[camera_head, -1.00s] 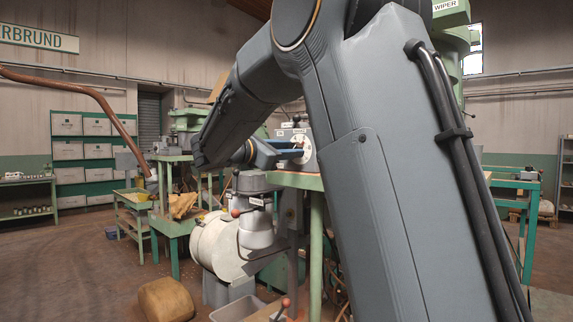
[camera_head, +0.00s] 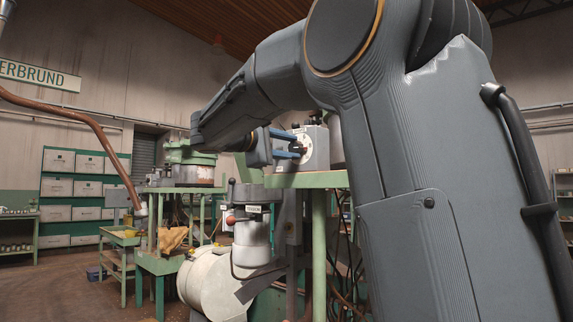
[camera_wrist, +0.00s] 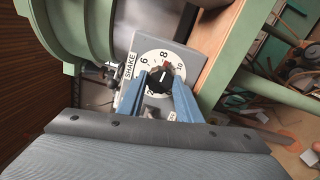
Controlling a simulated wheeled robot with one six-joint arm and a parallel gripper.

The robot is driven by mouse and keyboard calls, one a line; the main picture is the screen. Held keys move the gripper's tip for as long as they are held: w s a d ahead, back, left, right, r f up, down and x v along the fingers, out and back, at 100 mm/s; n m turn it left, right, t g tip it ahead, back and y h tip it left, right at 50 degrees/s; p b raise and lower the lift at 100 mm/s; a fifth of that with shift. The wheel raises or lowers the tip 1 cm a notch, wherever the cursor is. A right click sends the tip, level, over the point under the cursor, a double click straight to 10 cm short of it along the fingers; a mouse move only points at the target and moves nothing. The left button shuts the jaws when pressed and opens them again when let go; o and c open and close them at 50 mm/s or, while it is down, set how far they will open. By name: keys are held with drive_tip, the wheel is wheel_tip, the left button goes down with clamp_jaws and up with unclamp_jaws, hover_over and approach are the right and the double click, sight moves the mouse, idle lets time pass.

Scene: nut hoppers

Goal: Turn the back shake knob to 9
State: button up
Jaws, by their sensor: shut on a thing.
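The shake knob (camera_wrist: 158,82) is black and sits on a white numbered dial (camera_wrist: 149,59) beside a SHAKE label (camera_wrist: 129,68). The numbers 6, 8 and 10 show. A small red mark lies on the dial between 8 and 10; I cannot read the knob's pointer surely. The blue fingers of my gripper (camera_wrist: 158,92) are shut on the knob, one on each side. In the head view the dial (camera_head: 307,147) faces left on its grey box (camera_head: 318,133), with my gripper (camera_head: 288,145) at it; the knob is largely hidden there.
The box stands on a green-edged table (camera_head: 310,180). A green cylindrical machine part (camera_wrist: 75,25) stands close beside the box in the wrist view. Shelves with boxes (camera_head: 75,187) stand far left.

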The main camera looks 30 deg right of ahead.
drive_tip(key=shift+f+m+b, duration=0.15)
drive_tip(key=shift+m+b, duration=1.05)
drive_tip(key=shift+b, duration=0.25)
drive_tip(key=o, duration=1)
drive_tip(key=shift+o, duration=0.2)
drive_tip(key=v, duration=0.7)
drive_tip(key=shift+s+a, duration=0.2)
drive_tip(key=shift+a, duration=0.15)
